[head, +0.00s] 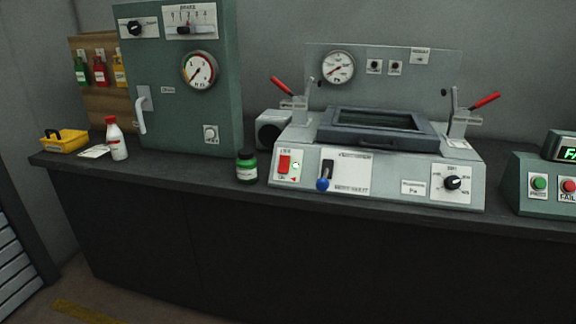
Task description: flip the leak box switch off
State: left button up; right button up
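The leak box (400,172) is a light grey machine with a sloped front panel, standing on the dark bench right of centre. The plate carries small markings above and below the rocker, too small to read surely. I cannot tell which way the rocker is tipped. Right of it is a lever with a blue knob (323,184), and at the far right a black rotary knob (453,183). Neither of my grippers shows in the head view.
A green bottle (246,167) stands just left of the leak box. Further left are a tall green cabinet (187,95), a white bottle with a red cap (116,140) and a yellow tray (64,142). A green button box (541,185) stands at right. The bench front edge is clear.

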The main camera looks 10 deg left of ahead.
aim_at(283, 164)
jog(key=u, duration=0.15)
jog(key=i, duration=0.85)
jog(key=z, duration=0.6)
